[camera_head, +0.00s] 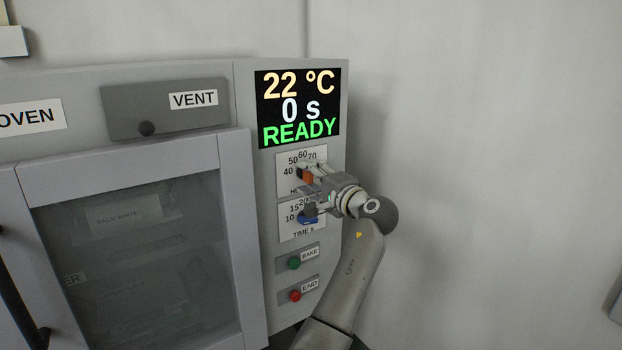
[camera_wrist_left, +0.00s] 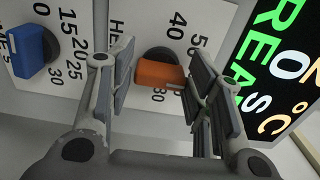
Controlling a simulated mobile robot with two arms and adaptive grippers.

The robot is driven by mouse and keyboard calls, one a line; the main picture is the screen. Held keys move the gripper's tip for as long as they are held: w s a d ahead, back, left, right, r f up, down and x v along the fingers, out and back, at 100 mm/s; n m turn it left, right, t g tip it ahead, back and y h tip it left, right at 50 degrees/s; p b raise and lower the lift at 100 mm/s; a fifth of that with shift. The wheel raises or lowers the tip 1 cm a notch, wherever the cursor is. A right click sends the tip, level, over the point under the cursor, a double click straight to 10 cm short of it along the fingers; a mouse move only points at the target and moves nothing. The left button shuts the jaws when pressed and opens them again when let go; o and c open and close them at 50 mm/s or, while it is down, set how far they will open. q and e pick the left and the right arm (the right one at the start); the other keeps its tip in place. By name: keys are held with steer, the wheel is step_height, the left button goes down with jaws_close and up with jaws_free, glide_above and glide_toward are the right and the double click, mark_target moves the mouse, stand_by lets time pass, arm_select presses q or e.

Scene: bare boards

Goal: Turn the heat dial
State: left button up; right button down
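The heat dial is an orange knob (camera_head: 308,176) on a white scale plate (camera_head: 284,161) marked with numbers such as 40 and 50. My left gripper (camera_head: 305,180) is at this knob, reaching in from the right side of the panel. In the left wrist view the orange knob (camera_wrist_left: 160,75) lies between the two open fingers of the gripper (camera_wrist_left: 160,85). A gap shows on each side of the knob, so the fingers look apart from it. The gripper hides part of the scale in the head view. My right gripper is not in view.
The blue time knob (camera_head: 308,219) sits just below, close under my gripper; it also shows in the left wrist view (camera_wrist_left: 30,48). A green button (camera_head: 294,263) and a red button (camera_head: 295,296) are lower. The display (camera_head: 298,107) reads 22 °C, 0 s, READY. Bare wall lies right.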

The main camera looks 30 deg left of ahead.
arm_select(q)
steer(key=shift+o, duration=1.3)
steer(key=v, duration=1.2)
steer(key=shift+f, duration=0.1)
